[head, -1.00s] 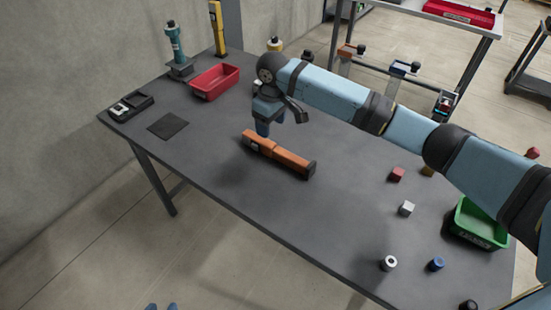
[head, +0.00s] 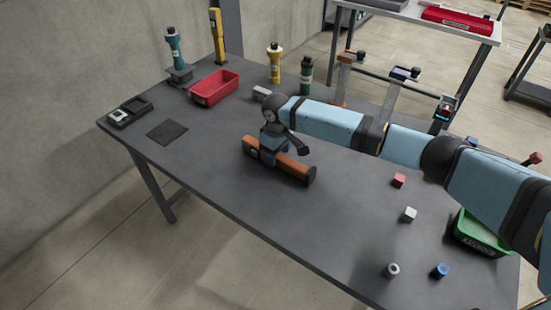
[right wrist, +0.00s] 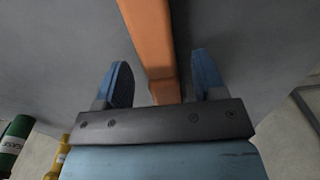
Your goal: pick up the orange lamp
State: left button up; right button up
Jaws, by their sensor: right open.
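The orange lamp (head: 293,167) is a long bar with a dark end. It lies flat on the grey table (head: 225,190). My right gripper (head: 268,154) points down over the lamp's middle-left part and hides some of it. In the right wrist view the orange lamp (right wrist: 150,35) runs between the two blue fingers of my right gripper (right wrist: 163,72). The fingers are apart, one on each side of the lamp, with a visible gap at each side. My left gripper is not in view.
A red cube (head: 399,180), a white cube (head: 409,214) and a green bin (head: 470,232) are at right. The table's front middle is clear.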

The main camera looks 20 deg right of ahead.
jog(key=shift+f, duration=0.9)
jog(key=shift+c, duration=0.5)
jog(key=c, duration=1)
jog(key=shift+c, duration=0.2)
jog(key=shift+a+r, duration=0.1)
